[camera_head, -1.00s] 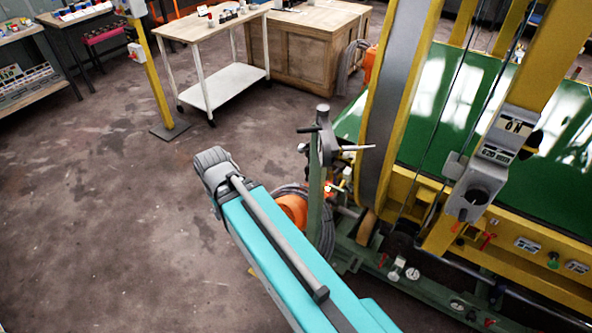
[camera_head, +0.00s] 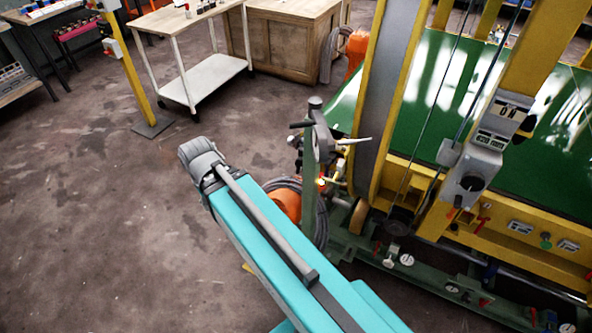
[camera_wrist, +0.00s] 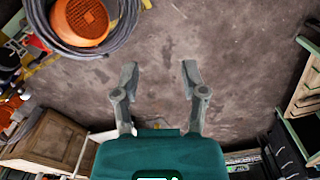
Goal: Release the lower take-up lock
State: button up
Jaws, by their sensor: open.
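In the head view the yellow and green machine (camera_head: 405,165) fills the right side. A green post (camera_head: 311,165) with a grey lever head (camera_head: 324,137) stands at its near left corner. Small red handles (camera_head: 476,226) and knobs sit along its low front; I cannot tell which part is the lower take-up lock. My gripper (camera_wrist: 160,75) is open and empty in the wrist view, with bare floor between its fingers. It touches nothing there. In the head view my teal arm reaches up and left in front of the post, and the gripper itself does not show.
An orange round part (camera_wrist: 82,20) with a coiled grey hose (camera_wrist: 122,30) lies at the wrist view's upper left. A white-shelved trolley (camera_head: 205,82) and a wooden crate (camera_head: 285,43) stand at the back. A yellow pole (camera_head: 130,65) stands at left. The floor between is clear.

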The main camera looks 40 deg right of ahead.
jog(key=w+d+f+n+g+h+b, duration=0.1)
jog(key=w+d+f+n+h+b, duration=0.5)
jog(key=w+d+f+b, duration=0.3)
jog(key=w+d+f+n+g+h+b, duration=0.1)
jog(key=w+d+f+n+h+b, duration=0.6)
jog(key=d+f+b, duration=0.9)
jog(key=w+d+n+b, duration=0.2)
jog(key=d+b, duration=0.4)
jog(key=b, duration=0.5)
jog(key=shift+w+d+f+n+g+b, duration=0.2)
jog(key=shift+w+d+n+g+b, duration=0.1)
jog(key=shift+w+g, duration=0.1)
jog(key=b+x, duration=0.5)
jog(key=x, duration=0.8)
jog(key=shift+d, duration=0.35)
grip_shut()
